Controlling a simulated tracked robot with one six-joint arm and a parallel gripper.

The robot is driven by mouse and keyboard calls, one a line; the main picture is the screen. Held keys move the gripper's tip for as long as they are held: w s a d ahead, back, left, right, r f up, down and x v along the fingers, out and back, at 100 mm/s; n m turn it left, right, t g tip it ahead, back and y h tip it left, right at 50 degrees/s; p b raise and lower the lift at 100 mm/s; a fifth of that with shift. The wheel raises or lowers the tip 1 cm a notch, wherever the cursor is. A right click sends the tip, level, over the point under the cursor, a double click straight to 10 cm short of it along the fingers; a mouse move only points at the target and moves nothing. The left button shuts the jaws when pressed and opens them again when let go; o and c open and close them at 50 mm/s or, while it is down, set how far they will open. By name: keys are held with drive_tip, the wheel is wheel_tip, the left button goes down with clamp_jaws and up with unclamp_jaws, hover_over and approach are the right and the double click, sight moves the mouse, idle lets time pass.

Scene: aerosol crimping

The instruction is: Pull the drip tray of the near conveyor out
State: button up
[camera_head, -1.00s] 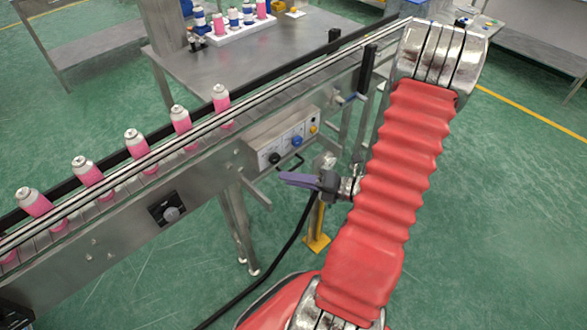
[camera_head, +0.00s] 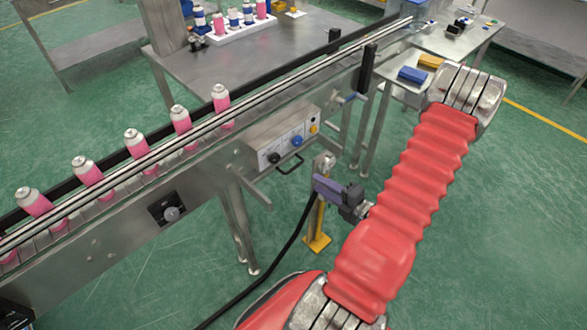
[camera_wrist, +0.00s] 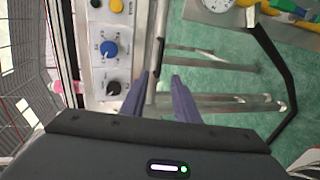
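The near conveyor (camera_head: 115,235) runs diagonally across the left of the head view. A thin black U-shaped handle (camera_head: 290,165) sticks out just below its control box; I take it as the drip tray's. The tray body is mostly hidden under the conveyor. My gripper (camera_head: 317,183), with purple fingers, is right of and slightly below the handle in the picture, seemingly apart from it. In the wrist view my gripper (camera_wrist: 159,76) is open, fingertips apart. A narrow metal edge shows between and beyond them; I cannot tell if it belongs to the tray.
The control box (camera_head: 268,152) has black, blue and yellow knobs, and its panel also shows in the wrist view (camera_wrist: 98,65). A yellow-footed post (camera_head: 317,240) and black cable (camera_head: 285,250) are close to my gripper. Pink cans (camera_head: 137,143) ride the belt. Green floor is open in front.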

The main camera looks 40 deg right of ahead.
sight(294, 167)
drive_tip(key=shift+x, duration=6.65)
clamp_jaws()
